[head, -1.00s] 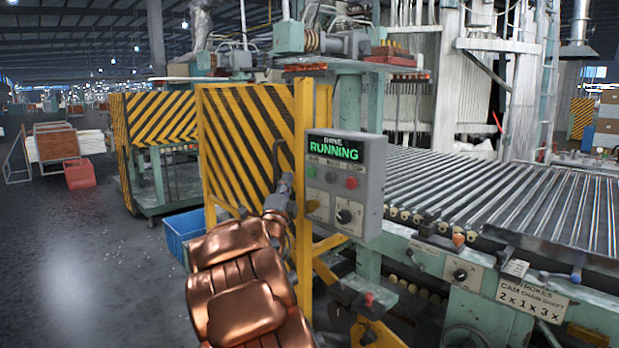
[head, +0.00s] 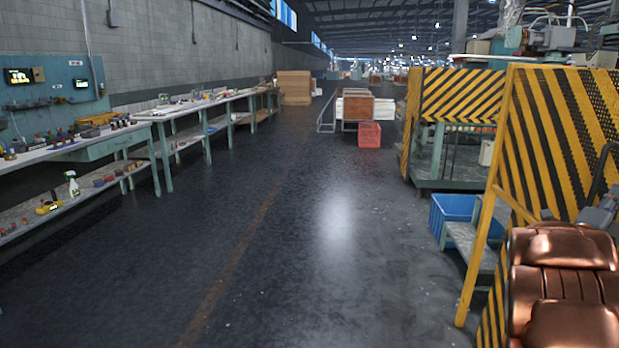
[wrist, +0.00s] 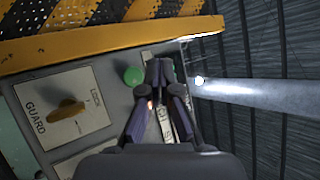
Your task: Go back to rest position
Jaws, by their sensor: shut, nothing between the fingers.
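My gripper (wrist: 159,72) is shut and empty in the wrist view. Its dark fingers are in front of a grey control panel (wrist: 112,77), beside a round green button (wrist: 134,76). I cannot tell whether the fingertips touch the panel. A yellow knob (wrist: 66,111) on a plate marked GUARD and LOCK sits to the left. In the head view only my copper arm and a bit of grey wrist show at the lower right edge; the fingers are out of frame.
A yellow-and-black striped guard (head: 552,130) stands close beside my arm. A blue bin (head: 455,212) is left of it, and a red crate (head: 369,134) is farther back. Workbenches (head: 190,110) line the left wall. The dark floor (head: 260,230) between is clear.

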